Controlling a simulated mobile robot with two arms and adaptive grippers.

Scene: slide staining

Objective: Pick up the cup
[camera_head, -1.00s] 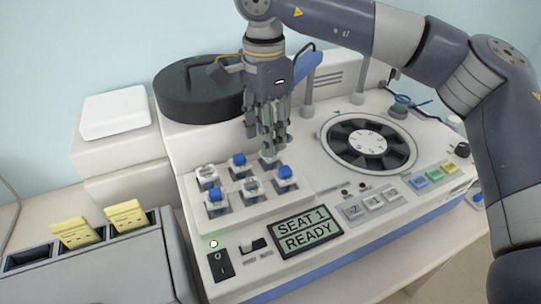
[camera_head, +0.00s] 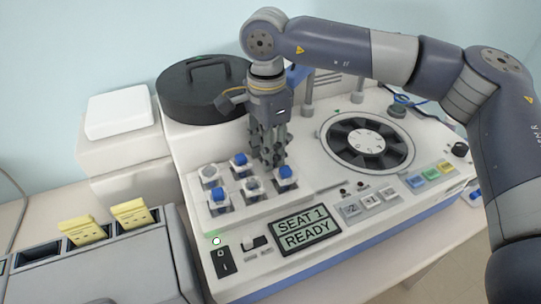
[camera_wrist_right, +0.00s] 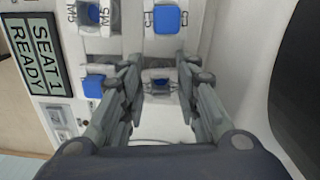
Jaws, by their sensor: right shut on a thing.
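My right gripper (camera_head: 270,158) points down over the back right place of a white rack (camera_head: 235,213) on the machine. In the right wrist view its fingers (camera_wrist_right: 161,78) are closed in on both sides of a small pale cup (camera_wrist_right: 158,86). The fingers hide most of this cup in the head view. The other cups stand in the rack's seats: blue-topped ones (camera_head: 239,160) (camera_head: 218,194) (camera_head: 286,173) and pale-topped ones (camera_head: 209,172) (camera_head: 252,185). I cannot tell whether the held cup is still seated. My left gripper is not in view.
A round rotor well (camera_head: 366,142) lies right of the rack. A display (camera_head: 307,232) reads SEAT 1 READY. Coloured buttons (camera_head: 433,174) are at the front right. A grey box with yellow holders (camera_head: 135,212) stands at left.

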